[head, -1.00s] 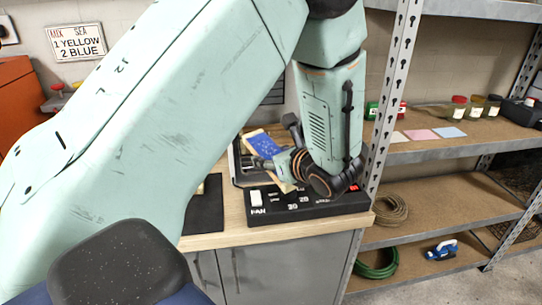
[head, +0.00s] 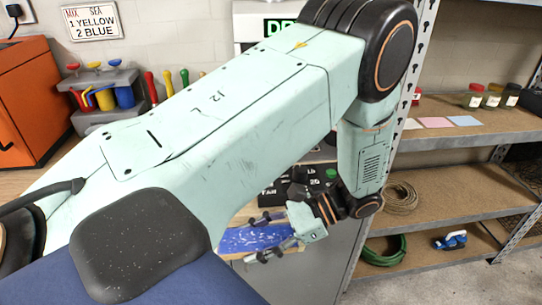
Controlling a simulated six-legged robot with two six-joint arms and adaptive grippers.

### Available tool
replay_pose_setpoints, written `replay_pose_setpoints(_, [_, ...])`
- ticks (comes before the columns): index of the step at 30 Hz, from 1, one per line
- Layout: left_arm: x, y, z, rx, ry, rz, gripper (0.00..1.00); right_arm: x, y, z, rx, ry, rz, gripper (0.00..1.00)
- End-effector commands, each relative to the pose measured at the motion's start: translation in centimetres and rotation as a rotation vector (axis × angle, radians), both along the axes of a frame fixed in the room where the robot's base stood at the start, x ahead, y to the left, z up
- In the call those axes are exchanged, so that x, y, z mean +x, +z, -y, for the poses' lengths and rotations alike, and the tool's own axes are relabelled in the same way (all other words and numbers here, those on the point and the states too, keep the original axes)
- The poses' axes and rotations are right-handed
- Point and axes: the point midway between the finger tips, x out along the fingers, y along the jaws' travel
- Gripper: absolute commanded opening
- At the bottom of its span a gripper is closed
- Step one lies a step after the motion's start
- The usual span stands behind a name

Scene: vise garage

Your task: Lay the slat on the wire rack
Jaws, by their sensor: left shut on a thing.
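The slat (head: 240,239) is a pale wooden strip with wet-looking blue paint on its face. My left gripper (head: 266,237) is shut on it near its right part and holds it in the air in front of the workbench cabinet (head: 322,258). The slat's painted face shows to the camera, and my arm hides its left end. I cannot make out the wire rack for certain in this view. My right gripper is not in view.
A black switch panel (head: 276,187) sits on the bench behind the gripper. Metal shelving with a slotted post (head: 404,120) stands to the right, holding jars (head: 474,97), coloured cards (head: 434,122), coiled rope (head: 400,196) and green hose (head: 384,251). An orange cabinet (head: 30,100) is at left.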

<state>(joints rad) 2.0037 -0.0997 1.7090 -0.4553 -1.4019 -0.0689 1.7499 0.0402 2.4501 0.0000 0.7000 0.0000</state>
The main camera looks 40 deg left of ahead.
Motion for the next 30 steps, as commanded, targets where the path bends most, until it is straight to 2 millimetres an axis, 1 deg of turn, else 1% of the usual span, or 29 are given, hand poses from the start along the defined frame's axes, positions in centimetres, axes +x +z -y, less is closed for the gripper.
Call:
replay_pose_setpoints(1, [-0.7, -0.6, 1.3, -0.004, 0.107, -0.001, 0.1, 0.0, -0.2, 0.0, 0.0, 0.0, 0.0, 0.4])
replay_pose_setpoints(4, [-1.8, -1.3, 4.2, -0.013, 0.339, 0.003, 0.1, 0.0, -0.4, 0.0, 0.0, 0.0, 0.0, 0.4])
replay_pose_setpoints(7, [-2.1, -1.7, 7.2, -0.024, 0.586, 0.006, 0.1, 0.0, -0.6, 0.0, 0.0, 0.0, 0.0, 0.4])
replay_pose_setpoints(9, [-1.8, -1.7, 9.2, -0.03, 0.765, 0.007, 0.1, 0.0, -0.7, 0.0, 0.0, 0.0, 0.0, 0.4])
replay_pose_setpoints(11, [-1.4, -1.7, 10.8, -0.037, 0.924, 0.006, 0.1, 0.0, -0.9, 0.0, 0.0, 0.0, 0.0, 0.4])
replay_pose_setpoints(12, [-0.9, -1.5, 11.8, -0.042, 1.034, 0.007, 0.1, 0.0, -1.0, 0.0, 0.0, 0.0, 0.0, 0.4])
replay_pose_setpoints(14, [0.0, -1.3, 13.3, -0.047, 1.203, 0.006, 0.1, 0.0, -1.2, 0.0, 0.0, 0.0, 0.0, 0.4])
replay_pose_setpoints(15, [0.8, -1.1, 14.1, -0.053, 1.32, 0.006, 0.1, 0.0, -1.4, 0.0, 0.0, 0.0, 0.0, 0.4])
replay_pose_setpoints(17, [2.1, -0.8, 15.1, -0.059, 1.499, 0.004, 0.1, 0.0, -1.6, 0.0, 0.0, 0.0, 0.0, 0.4])
replay_pose_setpoints(18, [3.1, -0.5, 15.6, -0.063, 1.618, 0.003, 0.1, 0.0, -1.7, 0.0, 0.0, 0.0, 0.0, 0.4])
replay_pose_setpoints(21, [5.6, 0.2, 16.3, -0.073, 1.906, -0.001, 0.1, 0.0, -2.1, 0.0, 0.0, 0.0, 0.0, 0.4])
replay_pose_setpoints(23, [6.9, 0.5, 16.4, -0.075, 2.062, -0.006, 0.1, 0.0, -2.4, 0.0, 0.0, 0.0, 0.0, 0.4])
replay_pose_setpoints(24, [7.8, 0.6, 16.2, -0.075, 2.16, -0.009, 0.1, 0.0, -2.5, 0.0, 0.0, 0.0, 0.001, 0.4])
replay_pose_setpoints(27, [9.5, 0.9, 15.6, -0.075, 2.384, -0.016, 0.1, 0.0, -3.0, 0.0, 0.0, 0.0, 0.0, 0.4])
replay_pose_setpoints(30, [10.6, 0.9, 14.7, -0.065, 2.553, -0.016, 0.1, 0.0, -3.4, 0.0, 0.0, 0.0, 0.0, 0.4])
